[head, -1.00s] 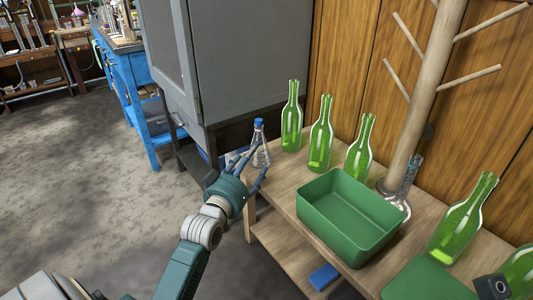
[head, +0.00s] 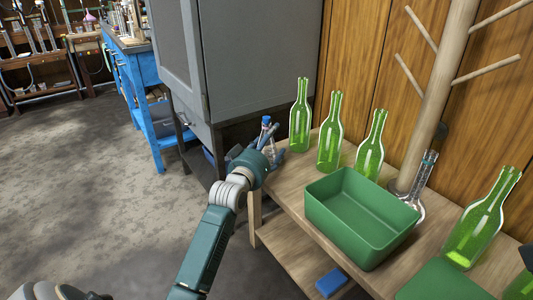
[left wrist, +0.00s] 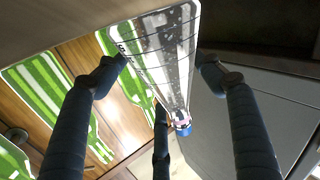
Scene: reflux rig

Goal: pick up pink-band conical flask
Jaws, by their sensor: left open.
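A clear conical flask with a blue stopper (head: 266,121) stands at the far left end of the wooden bench, beside the grey cabinet. In the head view my left gripper (head: 273,154) is around its lower part and hides much of it. In the left wrist view the flask (left wrist: 163,55) lies between my spread fingers, with white markings on its glass and a pink patch by the blue stopper. The left gripper is open; whether any finger touches the glass I cannot tell.
Several green bottles (head: 329,135) stand along the back of the bench (head: 297,165), the nearest just right of the flask. A green bin (head: 350,235) sits in front. The grey cabinet (head: 262,60) rises close behind and left. A round glass flask (head: 424,185) is near the wooden rack (head: 440,95).

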